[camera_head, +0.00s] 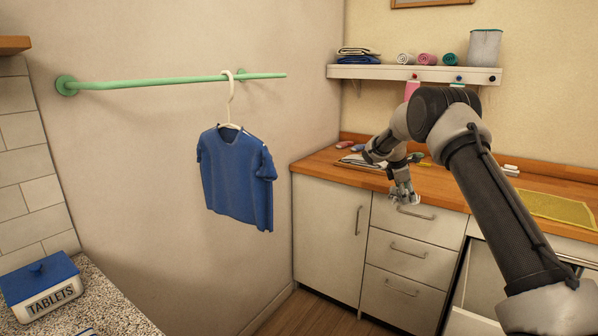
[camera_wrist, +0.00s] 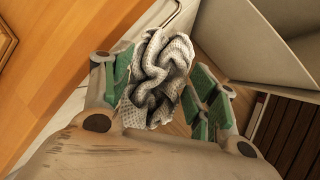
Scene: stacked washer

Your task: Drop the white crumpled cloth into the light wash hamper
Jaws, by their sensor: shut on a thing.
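The white crumpled cloth (camera_wrist: 158,80) is bunched between the green-padded fingers of my gripper (camera_wrist: 160,88) in the wrist view. My gripper is shut on it. In the head view my gripper (camera_head: 404,196) points downward just in front of the counter edge, by the top drawer; the cloth is too small to make out clearly there. Pale panels (camera_wrist: 250,45) stand at the upper right of the wrist view, beside the cloth. I cannot tell whether they belong to the light wash hamper, and no hamper is clearly identifiable in the head view.
The wooden counter (camera_head: 535,182) holds small items and a yellow mat (camera_head: 553,209). White drawers (camera_head: 410,252) are below. A shelf (camera_head: 400,73) carries folded and rolled towels. A blue shirt (camera_head: 237,175) hangs from a green rail (camera_head: 150,83). A dark slatted surface (camera_wrist: 292,135) lies lower right.

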